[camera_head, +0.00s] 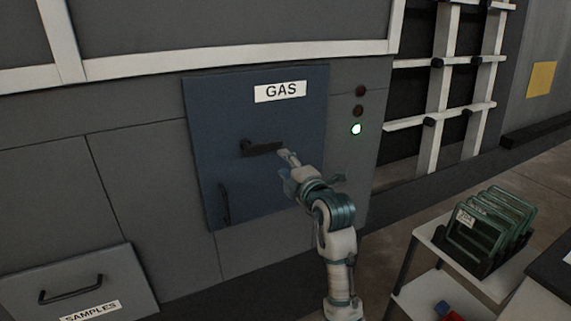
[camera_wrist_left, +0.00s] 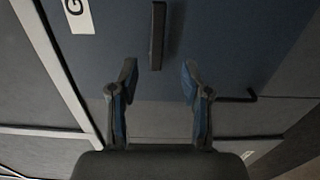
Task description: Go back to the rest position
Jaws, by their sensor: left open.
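My left gripper (camera_head: 289,170) is in front of the blue GAS panel (camera_head: 215,105), close to its dark horizontal handle (camera_head: 262,148). In the left wrist view, the two fingers of the left gripper (camera_wrist_left: 158,78) are spread apart with nothing between the tips. The handle (camera_wrist_left: 157,35) shows just beyond the fingertips, lined up with the gap. A second dark handle (camera_head: 224,204) is low on the panel, and it also shows in the left wrist view (camera_wrist_left: 238,97). I do not see my right gripper.
A SAMPLES drawer (camera_head: 75,285) with a handle is at the lower left. A white cart (camera_head: 425,235) with a rack of green trays (camera_head: 480,232) stands at the right, near my arm. A white frame (camera_head: 440,85) stands behind.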

